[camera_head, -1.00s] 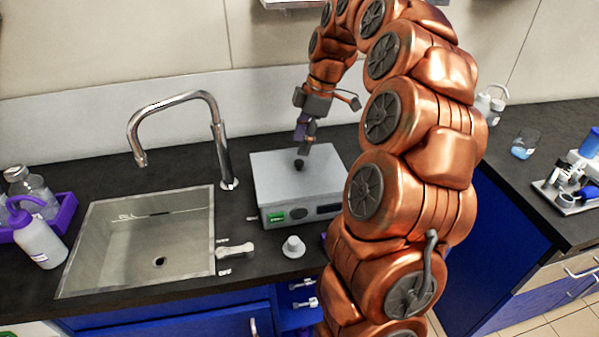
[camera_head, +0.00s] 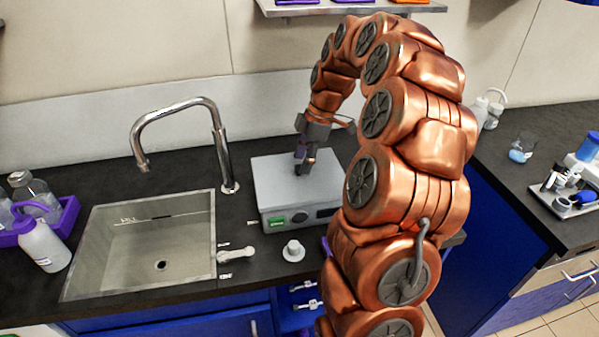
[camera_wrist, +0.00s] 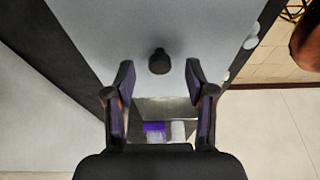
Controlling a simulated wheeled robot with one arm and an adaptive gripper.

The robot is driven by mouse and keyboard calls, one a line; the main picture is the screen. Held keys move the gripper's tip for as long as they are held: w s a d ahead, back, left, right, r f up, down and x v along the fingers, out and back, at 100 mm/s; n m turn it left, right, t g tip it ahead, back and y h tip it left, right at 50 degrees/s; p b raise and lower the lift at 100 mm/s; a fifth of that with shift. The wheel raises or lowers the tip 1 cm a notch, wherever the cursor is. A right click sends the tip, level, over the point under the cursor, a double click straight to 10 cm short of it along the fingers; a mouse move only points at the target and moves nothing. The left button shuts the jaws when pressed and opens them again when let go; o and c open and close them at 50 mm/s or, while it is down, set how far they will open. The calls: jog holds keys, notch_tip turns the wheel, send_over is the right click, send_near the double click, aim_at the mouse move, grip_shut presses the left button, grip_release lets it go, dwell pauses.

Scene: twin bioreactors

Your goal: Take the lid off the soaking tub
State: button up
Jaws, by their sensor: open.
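The soaking tub (camera_head: 278,214) is a grey metal box with a green display on its front, standing on the dark counter right of the sink. Its flat grey lid (camera_head: 275,172) is on top, with a black knob near the middle. My gripper (camera_head: 303,168) points down over the lid at the knob, which it mostly hides in the head view. In the wrist view, the black knob (camera_wrist: 159,62) stands just beyond and between the fingertips of my open gripper (camera_wrist: 158,75). The jaws hold nothing. I cannot tell exactly how high the fingertips are above the lid.
The sink (camera_head: 150,245) and its tall faucet (camera_head: 222,150) are left of the tub. A small white knob (camera_head: 293,251) and a lever handle (camera_head: 236,255) sit in front. A purple tray (camera_head: 68,213) holds bottles at far left. A shelf (camera_head: 350,11) hangs above.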

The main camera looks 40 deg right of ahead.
jog(key=shift+x, duration=1.25)
jog(key=shift+c, duration=0.3)
grip_shut()
